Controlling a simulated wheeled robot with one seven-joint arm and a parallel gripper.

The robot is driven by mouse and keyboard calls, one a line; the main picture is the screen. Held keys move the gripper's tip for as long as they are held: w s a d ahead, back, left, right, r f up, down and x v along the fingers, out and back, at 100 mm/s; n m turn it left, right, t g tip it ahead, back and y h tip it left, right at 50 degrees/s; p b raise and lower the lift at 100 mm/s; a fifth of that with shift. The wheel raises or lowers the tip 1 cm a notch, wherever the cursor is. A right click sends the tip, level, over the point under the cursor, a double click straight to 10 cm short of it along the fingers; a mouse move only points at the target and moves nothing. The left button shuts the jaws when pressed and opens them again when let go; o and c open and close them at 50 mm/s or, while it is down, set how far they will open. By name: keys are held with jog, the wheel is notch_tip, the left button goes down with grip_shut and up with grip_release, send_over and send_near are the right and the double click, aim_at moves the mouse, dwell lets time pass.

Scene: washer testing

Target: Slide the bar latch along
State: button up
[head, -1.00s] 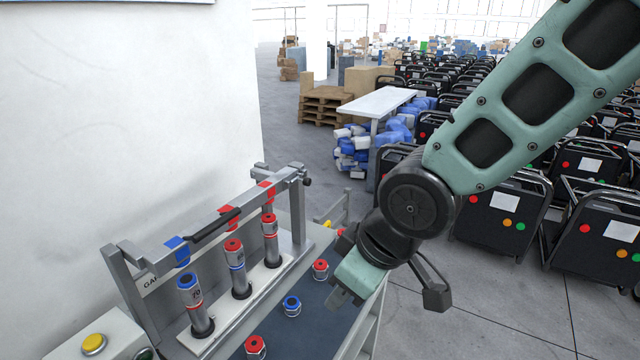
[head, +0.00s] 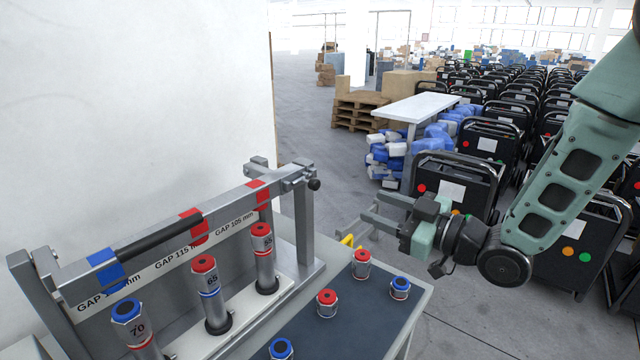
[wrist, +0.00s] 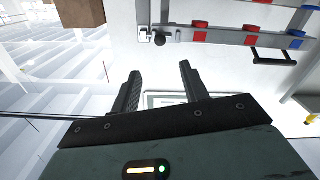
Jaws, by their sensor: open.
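A grey metal gauge frame stands on the bench, with a top bar (head: 222,215) carrying red and blue blocks. A black handle (head: 160,236) runs along the bar. A small black knob (head: 314,184) sits at the bar's right end; whether this knob or the handle is the latch, I cannot tell. The knob (wrist: 159,39) and handle (wrist: 274,58) also show in the wrist view. My gripper (head: 368,209) is open and empty, right of the frame and apart from it, fingers pointing left. In the wrist view, the knob lies just beyond the open fingertips (wrist: 160,73).
Several capped cylinders (head: 209,290) stand under the bar. Several red- and blue-topped fittings (head: 327,303) stand on the dark mat (head: 375,320). A white wall (head: 130,110) rises behind the frame. A white table (head: 415,107) and black machines (head: 455,180) stand beyond, on open floor.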

aim_at(318, 185)
jog(key=p+x, duration=0.4)
jog(key=x, duration=1.2)
jog(key=shift+a+p, duration=0.1)
jog(key=shift+p, duration=0.3)
